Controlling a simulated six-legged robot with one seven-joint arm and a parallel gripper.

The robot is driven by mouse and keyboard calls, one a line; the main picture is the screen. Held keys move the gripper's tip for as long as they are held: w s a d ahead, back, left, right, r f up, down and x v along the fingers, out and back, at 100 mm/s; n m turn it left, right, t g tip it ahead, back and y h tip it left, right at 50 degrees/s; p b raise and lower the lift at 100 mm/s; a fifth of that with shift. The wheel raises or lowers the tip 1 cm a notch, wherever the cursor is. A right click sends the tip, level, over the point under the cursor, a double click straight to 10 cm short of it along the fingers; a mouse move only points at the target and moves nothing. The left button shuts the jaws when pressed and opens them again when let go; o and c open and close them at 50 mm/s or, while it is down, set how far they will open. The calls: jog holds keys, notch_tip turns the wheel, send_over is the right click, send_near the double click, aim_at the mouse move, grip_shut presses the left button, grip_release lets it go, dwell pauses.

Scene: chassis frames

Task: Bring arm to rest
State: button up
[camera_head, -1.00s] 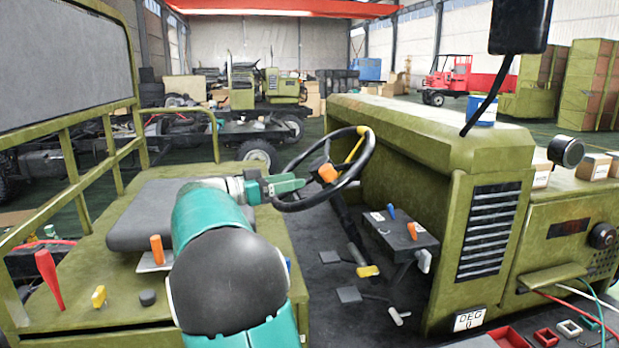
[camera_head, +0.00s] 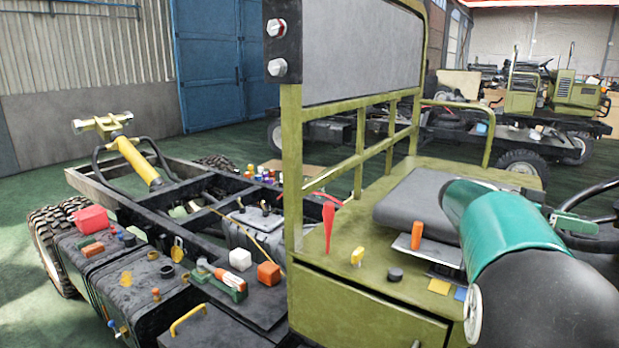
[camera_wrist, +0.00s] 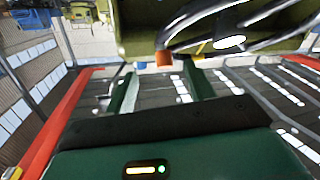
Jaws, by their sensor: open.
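My arm (camera_head: 505,235), teal and black, reaches over the seat at the right of the head view. My gripper (camera_head: 578,224) is beside the black steering wheel (camera_head: 588,241), which is cut off by the right edge. In the wrist view my gripper (camera_wrist: 160,88) shows two green fingers spread apart with nothing between them. I cannot tell whether a finger touches the wheel.
The grey seat (camera_head: 415,200) and the green cab frame (camera_head: 293,170) stand close to my arm. A red handle (camera_head: 328,222) and an orange handle (camera_head: 417,236) stick up there. Tools and blocks lie on the black chassis (camera_head: 130,290) at left. Open green floor lies beyond.

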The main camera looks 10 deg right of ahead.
jog(key=s+a+f+n+t+y, duration=0.3)
jog(key=a+f+n+t+y, duration=0.2)
jog(key=a, duration=0.9)
jog(key=s+a+f+n+t+y, duration=0.3)
jog(key=a+n, duration=0.6)
jog(key=a, duration=0.5)
jog(key=s+a+f+n+t+y, duration=0.4)
jog(key=a+f+n+t+y, duration=0.2)
jog(key=a+f, duration=0.3)
jog(key=a+n, duration=0.1)
jog(key=a, duration=0.3)
jog(key=shift+a+f+n+t+y, duration=0.3)
jog(key=shift+a+n+t, duration=0.1)
jog(key=c, duration=0.4)
jog(key=shift+w+d, duration=0.1)
jog(key=shift+d, duration=0.1)
